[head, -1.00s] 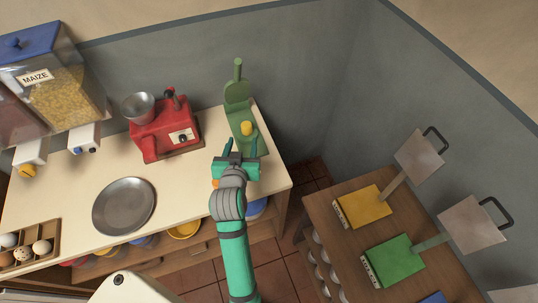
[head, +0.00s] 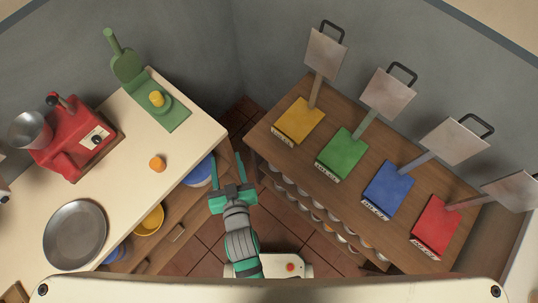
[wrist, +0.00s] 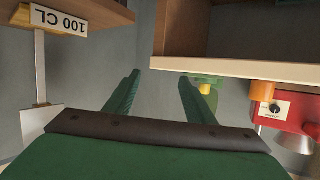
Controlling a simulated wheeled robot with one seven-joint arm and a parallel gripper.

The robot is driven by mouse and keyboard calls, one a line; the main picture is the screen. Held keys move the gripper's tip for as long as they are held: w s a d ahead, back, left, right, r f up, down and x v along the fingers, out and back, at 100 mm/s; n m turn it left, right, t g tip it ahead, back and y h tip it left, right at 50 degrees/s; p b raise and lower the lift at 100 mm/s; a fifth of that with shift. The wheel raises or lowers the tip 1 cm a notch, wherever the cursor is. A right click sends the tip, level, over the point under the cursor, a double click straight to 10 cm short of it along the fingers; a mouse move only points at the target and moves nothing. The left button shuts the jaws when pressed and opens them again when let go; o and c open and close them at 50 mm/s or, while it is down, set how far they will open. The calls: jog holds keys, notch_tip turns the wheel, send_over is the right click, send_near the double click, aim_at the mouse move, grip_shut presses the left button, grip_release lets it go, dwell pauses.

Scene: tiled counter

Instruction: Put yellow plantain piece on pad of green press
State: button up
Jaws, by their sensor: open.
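The green press (head: 172,115) stands at the back right of the cream counter, its round lid and handle raised. A yellow plantain piece (head: 156,98) sits on the press's base. It also shows in the wrist view (wrist: 204,89), where the green press (wrist: 206,78) is partly hidden behind the counter edge and my finger. My gripper (head: 226,164) is open and empty, over the gap off the counter's right edge and apart from the press. Its two fingers (wrist: 160,82) point ahead in the wrist view with nothing between them.
An orange piece (head: 157,163) lies on the counter in front of the press. A red machine (head: 72,140) and a metal plate (head: 75,234) stand to the left. A wooden table (head: 271,127) at right holds yellow, green, blue and red blocks with metal paddles.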

jog(key=s+d+r+m+h, duration=0.1)
jog(key=s+d+r+h, duration=0.1)
jog(key=s+d, duration=0.4)
jog(key=s+d+r+m+t+h, duration=0.1)
jog(key=s+d+r+h, duration=0.1)
jog(key=s+d, duration=0.5)
jog(key=s, duration=0.3)
jog(key=shift+r+m+t, duration=0.25)
jog(key=shift+m+t, duration=0.05)
jog(key=shift+m, duration=0.1)
